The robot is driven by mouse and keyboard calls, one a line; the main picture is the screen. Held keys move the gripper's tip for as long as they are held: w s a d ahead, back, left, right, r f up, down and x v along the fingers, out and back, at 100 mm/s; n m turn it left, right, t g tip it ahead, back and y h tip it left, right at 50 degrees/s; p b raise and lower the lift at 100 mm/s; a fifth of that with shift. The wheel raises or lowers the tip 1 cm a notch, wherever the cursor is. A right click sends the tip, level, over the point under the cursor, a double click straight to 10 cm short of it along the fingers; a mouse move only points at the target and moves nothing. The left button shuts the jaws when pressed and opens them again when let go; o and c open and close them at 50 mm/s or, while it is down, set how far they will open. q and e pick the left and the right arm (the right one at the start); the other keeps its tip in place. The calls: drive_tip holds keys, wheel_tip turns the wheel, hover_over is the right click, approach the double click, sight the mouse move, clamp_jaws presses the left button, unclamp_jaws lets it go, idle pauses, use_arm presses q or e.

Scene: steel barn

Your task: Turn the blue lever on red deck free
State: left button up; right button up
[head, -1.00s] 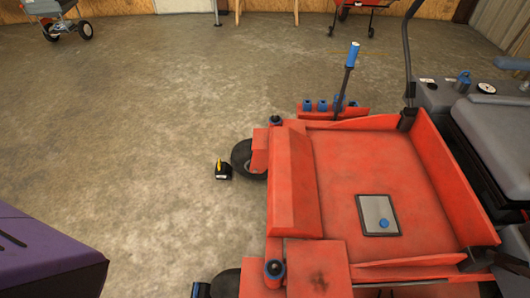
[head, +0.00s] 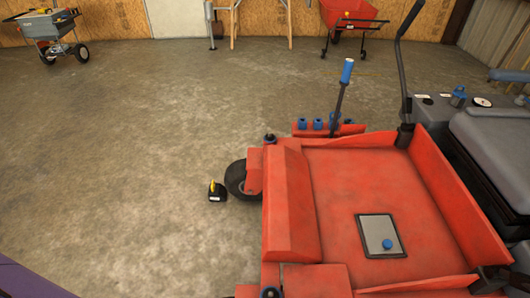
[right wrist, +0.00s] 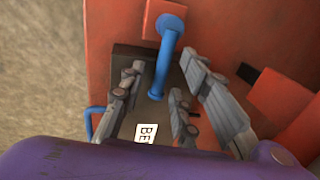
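In the right wrist view a bent blue lever (right wrist: 163,68) comes out of a red block (right wrist: 165,18) and reaches over a dark plate with a white label. My right gripper (right wrist: 160,72) is open, its grey fingers on either side of the lever with gaps visible. I cannot tell from this view how far above or below the lever the fingertips are. In the head view the red mower deck (head: 345,180) fills the right side. An upright black stick with a blue grip (head: 347,72) stands at its far edge. Neither gripper shows in the head view.
A grey spreader cart (head: 55,38) and a red wheelbarrow (head: 347,15) stand near the back wall. The concrete floor on the left is mostly clear.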

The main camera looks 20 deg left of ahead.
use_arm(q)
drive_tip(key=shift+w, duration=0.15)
use_arm(e)
drive_tip(key=c, duration=0.7)
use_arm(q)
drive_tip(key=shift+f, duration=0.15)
use_arm(e)
clamp_jaws()
